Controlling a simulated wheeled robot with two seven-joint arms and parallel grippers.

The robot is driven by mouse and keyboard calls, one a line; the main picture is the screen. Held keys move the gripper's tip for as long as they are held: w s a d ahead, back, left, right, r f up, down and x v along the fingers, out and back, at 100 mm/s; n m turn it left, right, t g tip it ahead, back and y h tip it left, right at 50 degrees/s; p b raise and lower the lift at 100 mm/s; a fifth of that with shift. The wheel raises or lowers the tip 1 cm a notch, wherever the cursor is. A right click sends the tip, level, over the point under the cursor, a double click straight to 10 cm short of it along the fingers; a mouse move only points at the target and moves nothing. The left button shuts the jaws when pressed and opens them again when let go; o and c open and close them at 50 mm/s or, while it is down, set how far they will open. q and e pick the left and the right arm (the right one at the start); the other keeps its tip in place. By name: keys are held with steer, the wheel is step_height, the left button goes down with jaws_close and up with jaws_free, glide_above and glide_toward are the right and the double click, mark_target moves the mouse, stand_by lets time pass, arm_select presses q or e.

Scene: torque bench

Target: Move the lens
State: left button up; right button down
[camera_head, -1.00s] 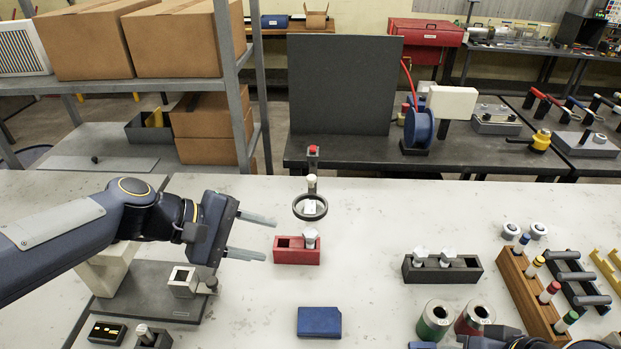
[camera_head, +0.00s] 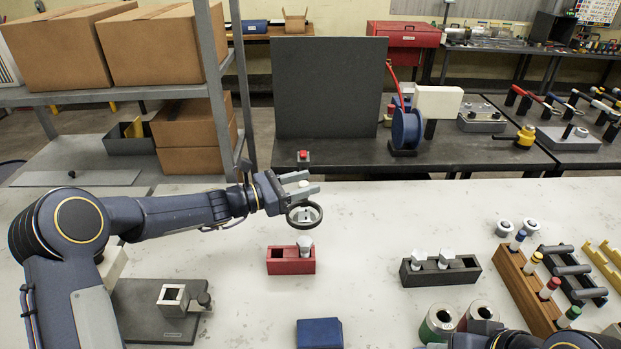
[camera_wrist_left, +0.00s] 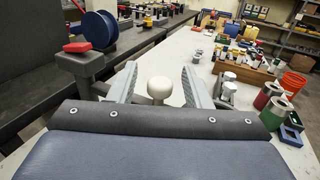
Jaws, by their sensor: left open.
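The lens (camera_head: 304,226) is a dark round ring with clear glass, seen in the head view at the far middle of the white bench. In the left wrist view a pale round knob (camera_wrist_left: 160,88) stands between the two spread fingers, with visible gaps on both sides. The gripper is open; the knob appears to belong to the lens's stand. My right gripper is out of view.
A red two-hole block (camera_head: 291,266) stands in front of the lens, and a dark block (camera_head: 440,272) to the right. A blue box (camera_head: 320,333) lies nearer. A grey fixture (camera_head: 173,299) is at left. Bare bench lies between these.

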arm_select(q)
steer(key=shift+x, duration=1.05)
steer(key=shift+c, duration=0.4)
jaws_close()
